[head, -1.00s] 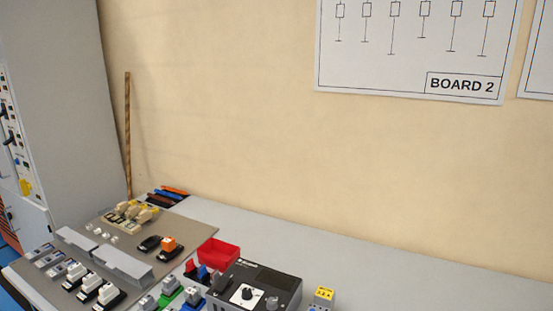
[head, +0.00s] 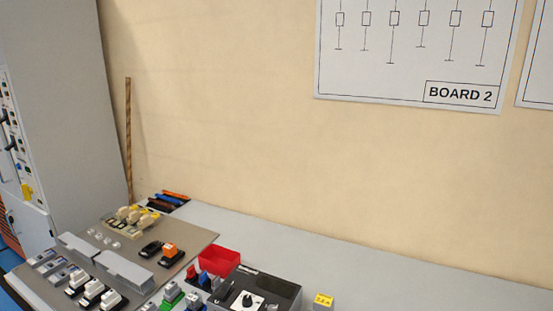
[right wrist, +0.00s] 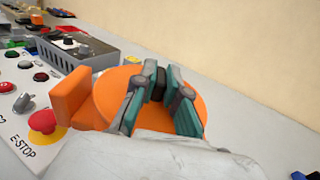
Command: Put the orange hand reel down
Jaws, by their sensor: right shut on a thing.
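In the right wrist view, the orange hand reel (right wrist: 104,98) is a round orange disc with a blocky orange part at its left side. My right gripper (right wrist: 160,95) is over the disc, its teal-padded fingers shut on the reel at a dark part near the disc's middle. The reel appears above or at the grey bench top; I cannot tell whether it touches. Neither gripper shows in the head view, and the left gripper shows in no view.
A panel with a red E-STOP button (right wrist: 42,121) is left of the reel. A grey device with a knob (right wrist: 78,48) stands behind it. The head view shows a red bin (head: 219,260), a component board (head: 195,237) and clear grey bench top (head: 400,270) along the wall.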

